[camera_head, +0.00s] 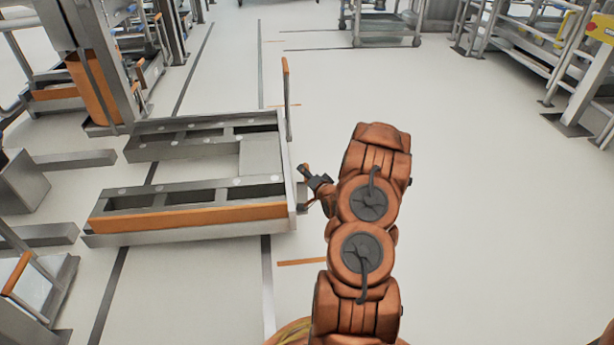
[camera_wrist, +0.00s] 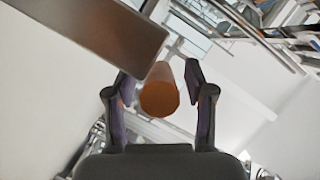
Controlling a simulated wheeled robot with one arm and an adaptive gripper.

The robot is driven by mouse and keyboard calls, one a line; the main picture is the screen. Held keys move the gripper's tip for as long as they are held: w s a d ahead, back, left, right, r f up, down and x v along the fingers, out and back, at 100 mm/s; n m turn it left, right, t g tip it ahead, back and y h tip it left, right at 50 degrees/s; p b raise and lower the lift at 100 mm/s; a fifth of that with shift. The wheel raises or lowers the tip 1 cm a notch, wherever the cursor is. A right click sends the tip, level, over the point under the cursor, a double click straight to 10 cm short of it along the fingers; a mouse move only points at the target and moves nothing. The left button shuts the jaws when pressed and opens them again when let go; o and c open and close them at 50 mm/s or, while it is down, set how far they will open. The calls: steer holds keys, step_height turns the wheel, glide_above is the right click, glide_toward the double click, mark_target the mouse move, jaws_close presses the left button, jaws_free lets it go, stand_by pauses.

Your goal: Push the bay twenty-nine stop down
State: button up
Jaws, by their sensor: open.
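My gripper (camera_head: 314,180) is at the right end of a low steel bay frame (camera_head: 240,160), close to its end plate. In the wrist view my gripper (camera_wrist: 158,85) has its two dark fingers apart. A round orange bar end (camera_wrist: 159,98) shows between them, seen nearly end-on, with a gap to each finger; I cannot tell how far beyond the tips it is. An upright bar with an orange upper part (camera_head: 286,88) stands at the frame's far right corner. I cannot tell whether this is the same bar. No bay number is legible.
A grey metal slab (camera_wrist: 95,30) crosses the wrist view's upper left, close to one finger. A similar orange-handled frame (camera_head: 18,274) stands at lower left. Steel racks (camera_head: 545,50) stand at upper right. The floor right of my arm is clear.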

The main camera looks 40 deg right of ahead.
jaws_close()
stand_by(0.3)
stand_by(0.3)
